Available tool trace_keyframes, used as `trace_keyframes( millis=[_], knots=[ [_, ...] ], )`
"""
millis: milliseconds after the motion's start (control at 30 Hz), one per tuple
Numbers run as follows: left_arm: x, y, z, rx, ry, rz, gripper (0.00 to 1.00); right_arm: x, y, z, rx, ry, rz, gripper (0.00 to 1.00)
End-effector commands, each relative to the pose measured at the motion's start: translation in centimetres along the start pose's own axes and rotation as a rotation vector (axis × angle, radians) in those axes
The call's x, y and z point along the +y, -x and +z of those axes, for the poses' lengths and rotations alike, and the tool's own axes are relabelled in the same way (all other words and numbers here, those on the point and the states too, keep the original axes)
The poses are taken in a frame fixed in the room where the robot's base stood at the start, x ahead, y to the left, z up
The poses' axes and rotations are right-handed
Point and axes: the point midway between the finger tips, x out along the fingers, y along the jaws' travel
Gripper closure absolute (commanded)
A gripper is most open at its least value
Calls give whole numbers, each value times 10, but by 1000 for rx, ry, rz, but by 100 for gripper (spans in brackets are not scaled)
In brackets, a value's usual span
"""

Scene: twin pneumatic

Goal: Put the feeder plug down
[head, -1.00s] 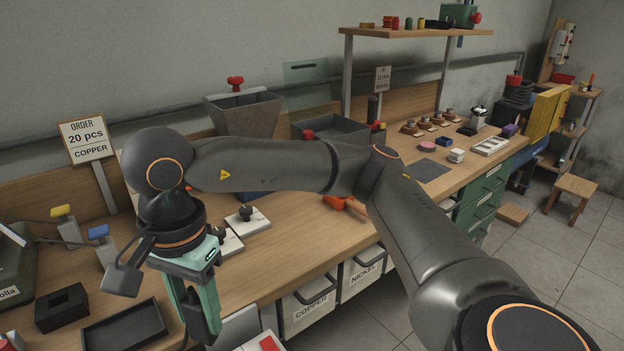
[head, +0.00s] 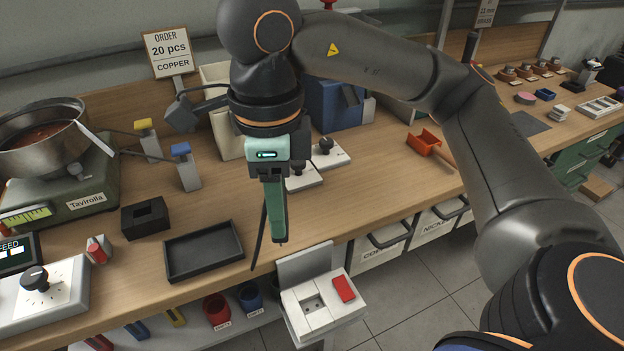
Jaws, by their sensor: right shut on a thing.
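My right gripper (head: 279,238) points down above the front edge of the workbench, seen nearly edge-on. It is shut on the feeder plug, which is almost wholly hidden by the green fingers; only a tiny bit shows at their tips. A thin black cable (head: 258,238) hangs beside the fingers on the left. A white socket box (head: 315,307) with a red rocker switch (head: 343,288) is just below and to the right of the fingertips, with its socket holes uncovered. A shallow black tray (head: 203,250) lies on the bench left of the gripper. My left gripper is out of view.
A black slotted block (head: 145,217) stands left behind the tray. A metal bowl feeder (head: 40,140) and a white dial box (head: 40,297) are at the left. White plates with black knobs (head: 325,153) lie behind the gripper. An orange scoop (head: 424,141) is at right.

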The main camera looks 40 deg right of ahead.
Motion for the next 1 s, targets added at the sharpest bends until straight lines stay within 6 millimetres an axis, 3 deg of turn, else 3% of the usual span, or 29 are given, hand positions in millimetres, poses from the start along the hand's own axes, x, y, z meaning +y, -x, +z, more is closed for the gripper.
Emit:
trace_keyframes(
  millis=[200,400,800,1000],
  knots=[
    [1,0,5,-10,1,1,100,-55,-25,-7,3,-9,4,100],
    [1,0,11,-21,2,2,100,-92,-59,-11,4,-5,3,100],
    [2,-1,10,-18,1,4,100,-120,-97,-14,4,-1,2,100],
    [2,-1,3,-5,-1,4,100,-118,-120,-13,1,0,1,100]
  ],
)
